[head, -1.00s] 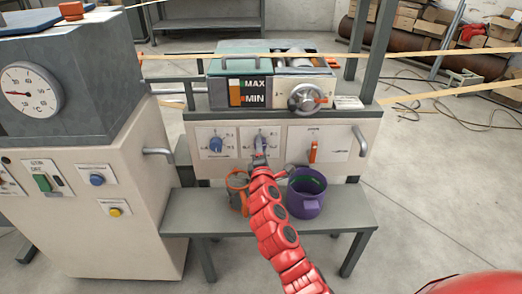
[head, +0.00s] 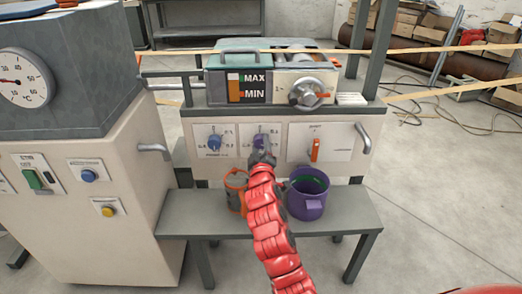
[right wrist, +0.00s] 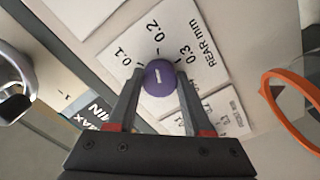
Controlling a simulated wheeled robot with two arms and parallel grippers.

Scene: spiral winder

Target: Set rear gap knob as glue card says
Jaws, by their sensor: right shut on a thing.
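The purple rear gap knob (right wrist: 158,70) sits on a white plate (right wrist: 205,60) lettered "REAR mm", with marks 0.1, 0.2 and 0.3. Its white pointer line runs roughly toward 0.2. My right gripper (right wrist: 160,88) is shut on the knob, one finger at each side. In the head view the right gripper (head: 262,157) covers most of this knob, the middle control on the panel. A small white card (head: 350,99) lies on the ledge at the right; its writing is too small to read, and I cannot tell if it is the glue card. My left gripper is out of view.
A blue knob (head: 214,141) is left of the gripped one, and an orange switch (head: 315,149) is to the right. A handle (head: 363,138) sticks out at the right.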

